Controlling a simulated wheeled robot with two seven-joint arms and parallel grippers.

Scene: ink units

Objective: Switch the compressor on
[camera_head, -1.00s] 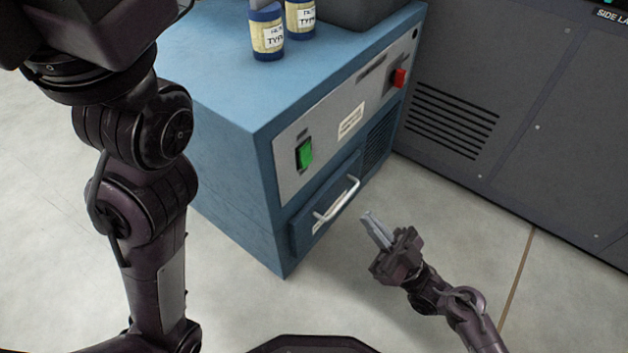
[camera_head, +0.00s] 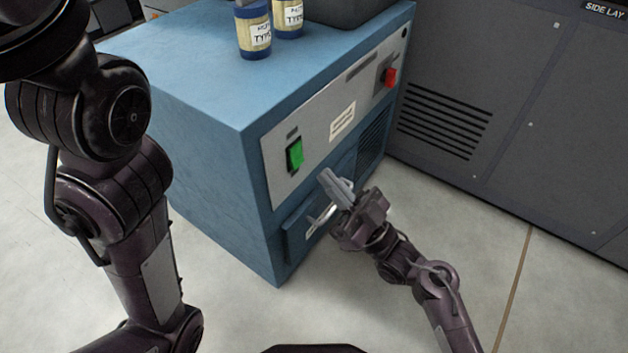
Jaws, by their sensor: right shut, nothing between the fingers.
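The compressor seems to be the blue cabinet (camera_head: 205,155) with a grey front panel; I see no name on it that I can read. A green rocker switch (camera_head: 295,154) sits at the panel's left end. A red switch (camera_head: 390,77) sits near its right end. My right gripper (camera_head: 327,176) is shut and empty, its fingertips in front of the cabinet, to the right of and a little below the green switch. It partly hides the drawer handle (camera_head: 318,222). I cannot tell whether it touches anything. My left arm fills the left side; its gripper is out of view.
Two labelled bottles (camera_head: 253,32) and a dark box (camera_head: 345,8) stand on the cabinet top. A drawer front is below the panel, with a vent grille (camera_head: 371,143) to its right. A large grey machine (camera_head: 530,110) stands behind at right. The floor (camera_head: 470,235) at right is clear.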

